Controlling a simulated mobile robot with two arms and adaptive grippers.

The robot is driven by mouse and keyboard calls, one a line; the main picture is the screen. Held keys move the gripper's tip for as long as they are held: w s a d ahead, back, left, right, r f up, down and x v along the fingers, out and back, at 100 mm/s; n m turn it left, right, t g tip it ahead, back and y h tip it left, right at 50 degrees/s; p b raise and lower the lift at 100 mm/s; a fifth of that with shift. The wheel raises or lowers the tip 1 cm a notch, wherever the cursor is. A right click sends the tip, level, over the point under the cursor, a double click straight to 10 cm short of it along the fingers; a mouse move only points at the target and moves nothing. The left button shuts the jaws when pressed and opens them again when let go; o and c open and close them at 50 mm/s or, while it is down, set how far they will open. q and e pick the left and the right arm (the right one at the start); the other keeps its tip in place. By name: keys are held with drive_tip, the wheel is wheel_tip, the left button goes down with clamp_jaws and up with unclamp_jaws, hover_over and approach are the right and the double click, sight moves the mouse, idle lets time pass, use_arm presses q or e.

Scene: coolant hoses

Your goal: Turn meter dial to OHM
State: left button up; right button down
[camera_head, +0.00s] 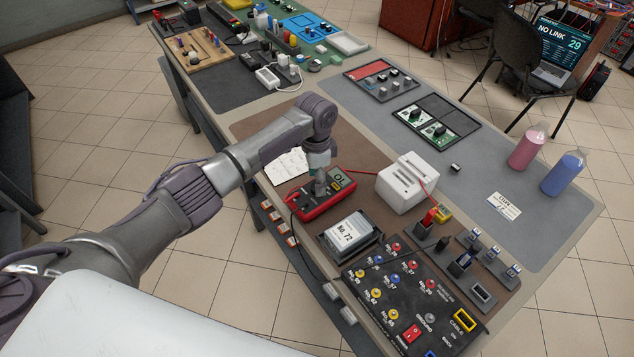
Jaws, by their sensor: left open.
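The display shows a short reading that I cannot read surely. My left gripper (320,189) points down over the middle of the meter, with its fingertips at the dial area. Its fingers are open. The dial is hidden behind the fingers, so its setting cannot be seen, and I cannot tell whether the fingers touch it. My right gripper is out of view.
A white block with slots (405,184) stands right of the meter, with a red lead running past. A box labelled No. 72 (350,236) and a black panel of coloured sockets (400,300) lie nearer. Pink (527,148) and blue (563,174) bottles stand far right.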

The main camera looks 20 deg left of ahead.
use_arm(q)
wheel_tip(320, 180, up, 10)
drive_tip(key=shift+w, duration=0.2)
drive_tip(key=shift+a, duration=0.1)
idle(0.3)
